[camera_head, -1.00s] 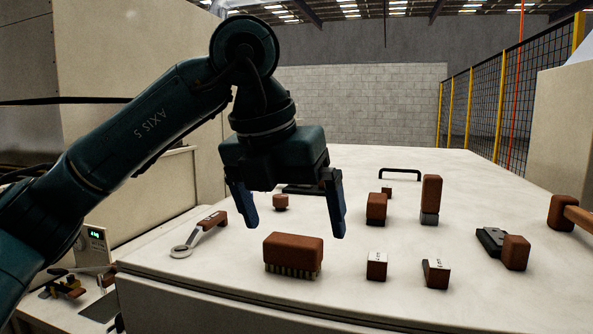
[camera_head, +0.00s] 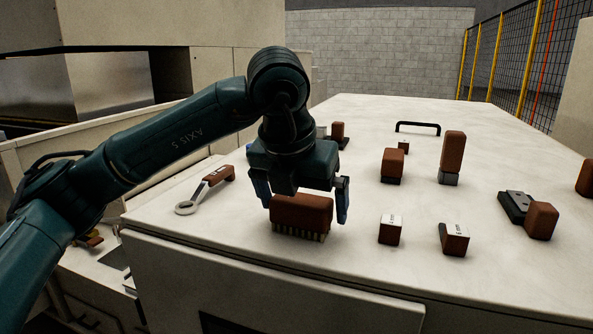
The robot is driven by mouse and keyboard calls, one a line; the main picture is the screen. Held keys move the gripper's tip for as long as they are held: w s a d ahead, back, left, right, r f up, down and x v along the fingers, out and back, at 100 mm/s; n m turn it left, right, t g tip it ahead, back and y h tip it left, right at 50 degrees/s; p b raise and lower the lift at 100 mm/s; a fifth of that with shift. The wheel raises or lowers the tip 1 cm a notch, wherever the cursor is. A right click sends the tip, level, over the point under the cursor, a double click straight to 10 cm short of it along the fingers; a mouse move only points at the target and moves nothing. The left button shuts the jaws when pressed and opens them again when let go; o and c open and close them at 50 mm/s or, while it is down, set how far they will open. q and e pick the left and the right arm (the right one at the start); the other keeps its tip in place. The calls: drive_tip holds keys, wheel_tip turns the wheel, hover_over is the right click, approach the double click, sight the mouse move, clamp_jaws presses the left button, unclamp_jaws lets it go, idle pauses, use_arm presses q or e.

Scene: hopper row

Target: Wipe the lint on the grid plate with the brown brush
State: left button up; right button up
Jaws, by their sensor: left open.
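The brown brush (camera_head: 302,212), a reddish-brown block with pale bristles pointing down, rests on the white worktop near its front edge. My left gripper (camera_head: 304,203) is open just above the brush, one blue finger towards each end of the block. I cannot tell whether the fingers touch it. The gripper body hides a little of what lies behind the brush. I cannot make out the grid plate or any lint. My right gripper is not in view.
A ring-ended tool with a brown grip (camera_head: 218,176) lies left of the brush. Behind are a brown block (camera_head: 393,166), a tall brown block (camera_head: 452,155) and a black handle (camera_head: 418,125). The worktop (camera_head: 350,265) is bare between them.

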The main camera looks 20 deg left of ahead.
use_arm(q)
drive_tip(key=shift+w+f, duration=0.3)
drive_tip(key=shift+f, duration=0.55)
drive_tip(key=c, duration=0.9)
drive_tip(key=o, duration=0.7)
drive_tip(key=shift+r, duration=0.25)
